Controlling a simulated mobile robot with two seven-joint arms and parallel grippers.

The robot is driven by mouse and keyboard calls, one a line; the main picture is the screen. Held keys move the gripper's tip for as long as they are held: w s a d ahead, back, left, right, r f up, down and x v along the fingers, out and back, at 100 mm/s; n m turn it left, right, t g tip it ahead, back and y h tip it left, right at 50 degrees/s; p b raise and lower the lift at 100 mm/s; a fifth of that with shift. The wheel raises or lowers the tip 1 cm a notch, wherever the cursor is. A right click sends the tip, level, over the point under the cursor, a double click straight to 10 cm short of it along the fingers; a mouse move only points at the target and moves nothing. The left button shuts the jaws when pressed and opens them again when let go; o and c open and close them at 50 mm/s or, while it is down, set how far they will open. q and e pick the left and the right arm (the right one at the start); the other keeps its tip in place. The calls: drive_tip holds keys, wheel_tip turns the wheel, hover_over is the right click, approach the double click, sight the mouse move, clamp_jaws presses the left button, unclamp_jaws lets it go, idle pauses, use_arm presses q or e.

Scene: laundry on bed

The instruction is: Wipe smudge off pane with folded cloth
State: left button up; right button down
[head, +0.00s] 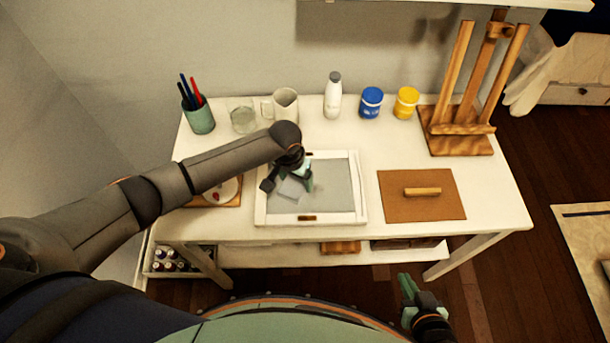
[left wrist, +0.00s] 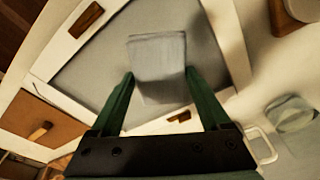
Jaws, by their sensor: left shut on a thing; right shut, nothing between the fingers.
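The pane (head: 338,178) is grey glass in a white frame (head: 262,206), lying flat on the table. My left gripper (head: 298,184) is over the left half of the pane, shut on a folded light grey cloth (head: 290,190). In the left wrist view the cloth (left wrist: 158,50) sits between the two green fingers (left wrist: 159,75), over the pane (left wrist: 100,62). I cannot tell whether the cloth touches the glass. No smudge is clearly visible; the arm and cloth hide part of the pane. My right gripper (head: 408,290) is shut and empty, low in front of the table.
A brown board with a wooden handle (head: 422,191) lies right of the pane. Behind stand a pen cup (head: 199,117), glass jar (head: 242,117), white mug (head: 286,105), white bottle (head: 333,97), blue jar (head: 371,103), yellow jar (head: 406,102) and easel (head: 460,140).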

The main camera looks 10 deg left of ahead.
use_arm(q)
drive_tip(key=shift+s+a, duration=0.15)
drive_tip(key=shift+a, duration=0.05)
drive_tip(key=shift+r, duration=3)
drive_tip(key=shift+d+r, duration=0.1)
wheel_tip(320, 180, up, 3)
drive_tip(key=shift+f, duration=0.1)
